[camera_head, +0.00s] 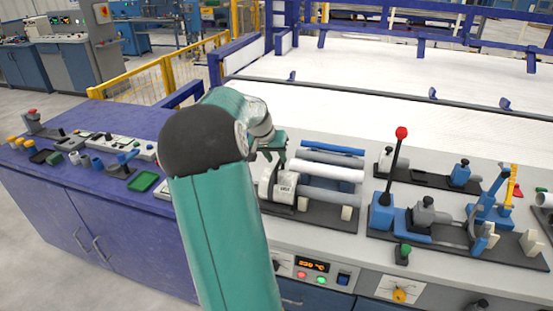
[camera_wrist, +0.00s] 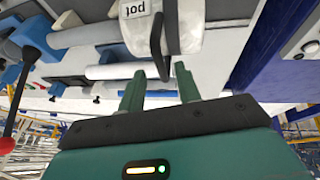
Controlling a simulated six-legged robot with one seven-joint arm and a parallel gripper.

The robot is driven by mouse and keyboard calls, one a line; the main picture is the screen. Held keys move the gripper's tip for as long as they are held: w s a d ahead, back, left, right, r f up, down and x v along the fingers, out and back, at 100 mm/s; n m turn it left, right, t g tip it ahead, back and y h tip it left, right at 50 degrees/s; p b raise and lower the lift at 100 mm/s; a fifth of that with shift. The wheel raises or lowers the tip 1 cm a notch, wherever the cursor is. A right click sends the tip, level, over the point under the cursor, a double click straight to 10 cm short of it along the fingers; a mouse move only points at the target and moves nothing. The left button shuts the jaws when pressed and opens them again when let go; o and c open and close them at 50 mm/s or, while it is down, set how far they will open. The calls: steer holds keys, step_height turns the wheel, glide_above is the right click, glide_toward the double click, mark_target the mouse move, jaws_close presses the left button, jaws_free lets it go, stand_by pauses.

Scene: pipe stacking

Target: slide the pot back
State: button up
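The pot is a white rounded body (camera_head: 271,183) with a printed label, at the left end of the pipe rack in the head view. In the wrist view the pot (camera_wrist: 186,28) is at top centre with the word "pot" and a dark curved handle (camera_wrist: 157,48). My gripper (camera_wrist: 161,74) is open, and the handle's lower end shows between its two fingertips. I cannot tell whether either finger touches it. In the head view my gripper (camera_head: 270,145) is just above the pot, partly hidden by my arm.
White, grey and blue pipes (camera_head: 330,172) lie right of the pot on a dark base. A lever with a red knob (camera_head: 402,133) stands further right beside blue clamps. A purple bench (camera_head: 110,185) with small parts is at left. The white area behind (camera_head: 380,85) is clear.

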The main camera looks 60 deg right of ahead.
steer(key=shift+d+f, duration=0.35)
steer(key=shift+f, duration=0.3)
steer(key=shift+s, duration=0.1)
jaws_close()
steer(key=w+a, duration=0.1)
steer(key=w, duration=0.9)
steer(key=shift+w+a, duration=0.3)
steer(key=shift+a, duration=0.1)
